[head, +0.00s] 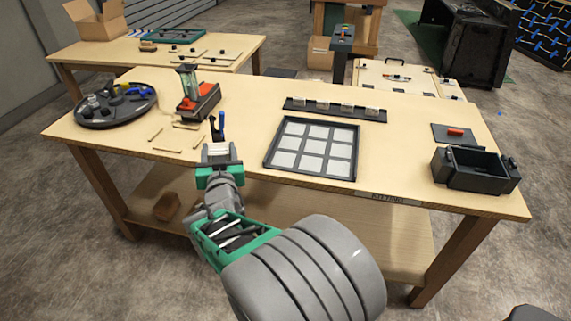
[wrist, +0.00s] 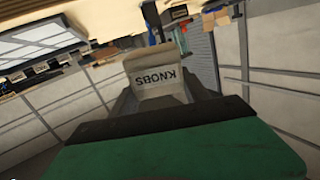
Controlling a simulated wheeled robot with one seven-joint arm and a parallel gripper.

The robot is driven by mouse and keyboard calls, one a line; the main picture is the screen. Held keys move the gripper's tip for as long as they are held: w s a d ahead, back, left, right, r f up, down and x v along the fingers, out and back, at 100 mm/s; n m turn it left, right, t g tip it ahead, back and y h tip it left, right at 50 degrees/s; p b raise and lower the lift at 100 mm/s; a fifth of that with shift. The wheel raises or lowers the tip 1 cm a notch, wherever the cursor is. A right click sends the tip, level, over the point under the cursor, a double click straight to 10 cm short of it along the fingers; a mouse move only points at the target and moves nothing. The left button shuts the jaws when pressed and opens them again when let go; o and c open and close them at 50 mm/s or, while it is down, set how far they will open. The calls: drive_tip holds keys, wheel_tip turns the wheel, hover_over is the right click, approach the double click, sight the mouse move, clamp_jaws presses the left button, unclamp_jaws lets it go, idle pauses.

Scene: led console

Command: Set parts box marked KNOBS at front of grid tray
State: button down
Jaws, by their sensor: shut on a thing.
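The parts box (wrist: 157,75) is pale, and its KNOBS label reads upside down in the wrist view. My gripper (head: 218,155) is shut on this box, which also shows in the head view (head: 217,148) as a small pale block. The gripper is near the front edge of the table, left of the grid tray. The grid tray (head: 308,174) is a dark frame around several pale square cells, and the cells look empty. It also shows at the upper left of the wrist view (wrist: 62,47). The box's underside is hidden.
A dark rail (head: 335,110) with several small pale blocks lies behind the tray. A round dark tray (head: 115,112) of parts and a red device (head: 198,100) stand left. A black bin (head: 472,168) stands at the right. Bare tabletop lies between the gripper and tray.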

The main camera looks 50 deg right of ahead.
drive_tip(key=s+d+r+m+g+h+b, duration=0.2)
drive_tip(key=s+d+g+h+b, duration=0.1)
drive_tip(key=s+d, duration=0.7)
drive_tip(key=s+d+r+m+g+h+b, duration=0.1)
drive_tip(key=s+d+m+g+h+b, duration=0.15)
drive_tip(key=s+d, duration=0.65)
drive_tip(key=shift+g, duration=0.35)
drive_tip(key=w+f, duration=0.3)
drive_tip(key=w, duration=0.1)
drive_tip(key=w+d+f+b, duration=0.1)
drive_tip(key=w+f, duration=0.2)
drive_tip(key=w, duration=0.1)
drive_tip(key=w+d+f, duration=0.1)
drive_tip(key=w+f, duration=0.2)
drive_tip(key=w, duration=0.2)
drive_tip(key=shift+d+b, duration=0.1)
drive_tip(key=shift+b, duration=0.25)
drive_tip(key=shift+w+f, duration=0.15)
drive_tip(key=shift+f, duration=1.55)
drive_tip(key=shift+f, duration=0.1)
drive_tip(key=c, duration=0.5)
unclamp_jaws()
